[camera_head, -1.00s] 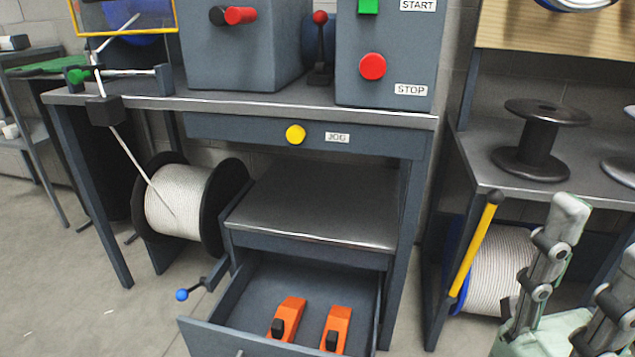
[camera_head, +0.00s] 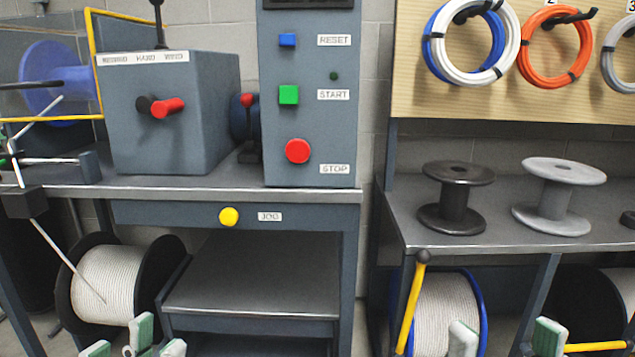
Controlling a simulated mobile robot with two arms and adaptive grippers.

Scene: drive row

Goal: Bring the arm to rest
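My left gripper (camera_head: 132,344) shows at the bottom left. Its pale green and white fingertips point up and stand apart, with nothing seen between them. It appears in front of the white rope spool (camera_head: 105,285) and the bench's lower part. My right gripper (camera_head: 507,340) is at the bottom right, in front of the lower rack. Two of its fingertips show, well apart, with nothing seen between them. Both arms are cut off below the picture's edge.
A bench (camera_head: 190,194) carries a grey box with a red knob (camera_head: 168,108) and a control panel (camera_head: 335,120). A yellow JOG button (camera_head: 229,217) is on its front. A yellow lever (camera_head: 411,305) stands at the right rack (camera_head: 400,215), which holds two empty spools.

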